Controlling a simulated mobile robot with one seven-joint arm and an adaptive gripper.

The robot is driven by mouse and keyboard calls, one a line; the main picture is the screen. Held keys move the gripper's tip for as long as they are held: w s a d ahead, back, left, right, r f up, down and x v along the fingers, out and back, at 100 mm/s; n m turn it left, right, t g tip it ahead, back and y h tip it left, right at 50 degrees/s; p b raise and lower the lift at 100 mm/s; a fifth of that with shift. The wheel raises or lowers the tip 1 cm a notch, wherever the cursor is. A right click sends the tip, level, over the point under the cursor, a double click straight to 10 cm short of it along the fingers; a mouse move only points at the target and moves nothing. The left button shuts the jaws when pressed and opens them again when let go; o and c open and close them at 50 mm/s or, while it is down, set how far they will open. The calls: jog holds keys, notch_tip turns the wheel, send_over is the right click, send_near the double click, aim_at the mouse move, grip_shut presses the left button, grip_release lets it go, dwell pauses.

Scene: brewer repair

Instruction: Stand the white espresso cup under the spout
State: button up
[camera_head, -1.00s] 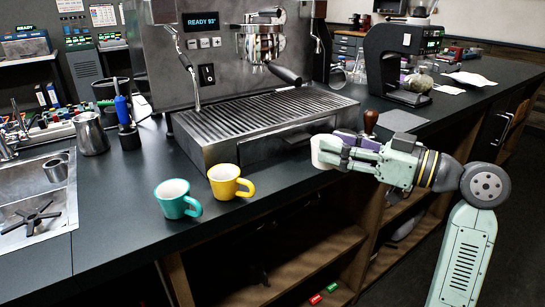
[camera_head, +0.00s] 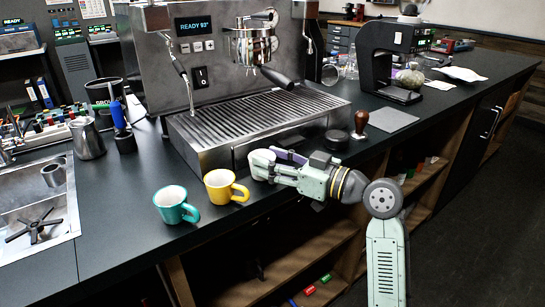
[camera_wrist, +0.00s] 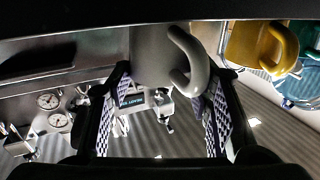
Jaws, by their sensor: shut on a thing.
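The white cup (camera_head: 262,162) is in my gripper (camera_head: 277,170) in the head view, at the front edge of the drip tray, right of the yellow cup. In the wrist view the cup (camera_wrist: 160,60) shows grey in shadow between the two finger pads of my gripper (camera_wrist: 165,110), its handle toward the right. My gripper is shut on it. The espresso machine (camera_head: 215,60) has its spout under the portafilter (camera_head: 255,48), above the slatted drip tray (camera_head: 255,122).
A yellow cup (camera_head: 221,187) and a teal cup (camera_head: 172,206) stand on the counter left of my gripper. A tamper (camera_head: 361,122) and a grey mat (camera_head: 388,120) lie to the right. The portafilter handle (camera_head: 277,78) juts out over the tray. The tray top is clear.

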jog(key=shift+f, duration=0.2)
jog(key=o, duration=1.2)
jog(key=shift+r, duration=0.15)
jog(key=shift+d, duration=0.2)
jog(key=b+v, duration=0.3)
jog(key=v, duration=0.8)
jog(key=shift+s+d, duration=0.2)
jog(key=shift+d, duration=0.05)
jog(key=shift+d, duration=0.1)
